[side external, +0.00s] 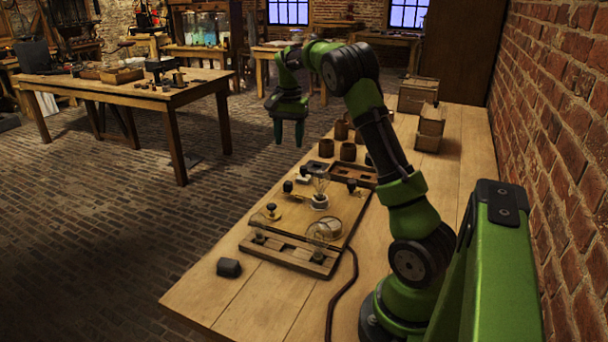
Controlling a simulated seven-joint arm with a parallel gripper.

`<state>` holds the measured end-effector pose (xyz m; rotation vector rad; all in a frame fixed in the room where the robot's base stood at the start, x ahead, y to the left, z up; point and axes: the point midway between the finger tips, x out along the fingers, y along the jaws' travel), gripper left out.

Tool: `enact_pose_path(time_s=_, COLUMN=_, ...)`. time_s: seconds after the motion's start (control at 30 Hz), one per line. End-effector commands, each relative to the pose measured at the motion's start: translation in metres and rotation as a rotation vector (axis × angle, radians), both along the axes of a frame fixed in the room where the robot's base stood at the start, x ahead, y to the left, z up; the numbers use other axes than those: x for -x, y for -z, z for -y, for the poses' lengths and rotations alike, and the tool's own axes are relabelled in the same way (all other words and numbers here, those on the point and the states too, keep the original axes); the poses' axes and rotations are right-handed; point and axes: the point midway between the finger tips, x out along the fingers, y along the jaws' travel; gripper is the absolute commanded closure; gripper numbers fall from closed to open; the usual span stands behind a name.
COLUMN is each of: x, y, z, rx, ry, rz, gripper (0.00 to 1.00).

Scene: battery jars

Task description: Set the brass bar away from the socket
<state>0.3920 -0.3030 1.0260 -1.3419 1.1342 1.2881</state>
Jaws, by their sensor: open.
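My gripper (288,136) hangs fingers-down above the far left side of the workbench, its two green fingers apart with nothing between them. It is well above and behind the wooden board (290,212). On the board, a glass bulb (321,185) stands in a pale round socket (320,202). A small brass piece with a black knob (271,211) lies at the board's left. More brass and black-knobbed fittings sit near the socket. I cannot tell for certain which brass piece is the bar, as they are small here.
A slotted wooden strip (290,252) lies along the board's front. A dark block (229,267) sits near the bench's left edge. Brown jars (348,151) and a wooden tray (352,174) stand behind the board. Cardboard boxes (430,128) are further back. A dark cable (343,290) runs along the right.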

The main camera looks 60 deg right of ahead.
Motion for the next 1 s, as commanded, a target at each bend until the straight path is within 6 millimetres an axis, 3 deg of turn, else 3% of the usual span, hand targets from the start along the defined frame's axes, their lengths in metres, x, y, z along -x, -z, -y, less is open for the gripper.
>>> enact_pose_path(time_s=0.07, x=-0.006, y=-0.003, z=0.013, rx=0.008, ry=0.06, rz=-0.023, gripper=0.49)
enact_pose_path(time_s=0.2, x=-0.012, y=-0.023, z=0.012, rx=0.003, ry=0.124, rz=-0.016, gripper=0.49)
enact_pose_path(time_s=0.37, x=-0.011, y=-0.014, z=0.007, rx=-0.022, ry=0.149, rz=-0.027, gripper=0.49)
enact_pose_path(time_s=0.47, x=-0.011, y=0.0, z=0.006, rx=-0.023, ry=0.147, rz=-0.028, gripper=0.49)
enact_pose_path(time_s=1.0, x=-0.01, y=0.114, z=0.006, rx=-0.022, ry=0.146, rz=-0.027, gripper=0.49)
